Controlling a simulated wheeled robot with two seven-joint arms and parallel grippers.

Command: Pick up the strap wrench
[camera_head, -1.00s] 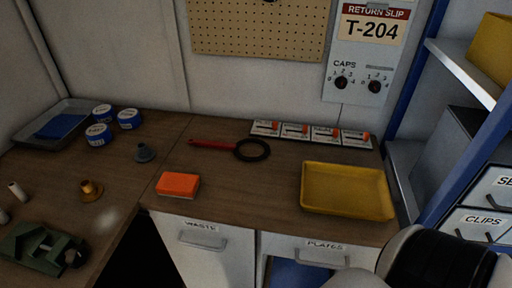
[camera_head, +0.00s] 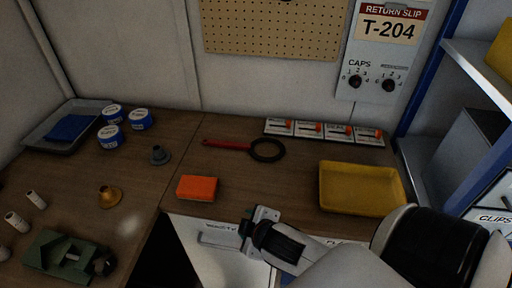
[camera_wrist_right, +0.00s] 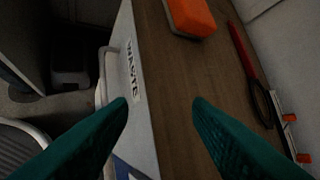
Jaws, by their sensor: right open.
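The strap wrench (camera_head: 267,150) lies flat on the wooden counter, with a red handle to the left and a black ring to the right. In the right wrist view its red handle (camera_wrist_right: 242,52) shows at the upper right, with part of the black ring below it. My right gripper (camera_head: 258,226) is at the counter's front edge, nearer to me than the wrench and apart from it. In the right wrist view its two teal fingers (camera_wrist_right: 160,103) are spread with nothing between them. My left gripper is not in view.
An orange sponge-like block (camera_head: 198,188) lies between the front edge and the wrench handle. A yellow tray (camera_head: 362,188) stands to the right. A row of slide switches (camera_head: 324,131) sits behind the ring. Blue-labelled tins (camera_head: 111,136) and a green clamp (camera_head: 58,254) are left.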

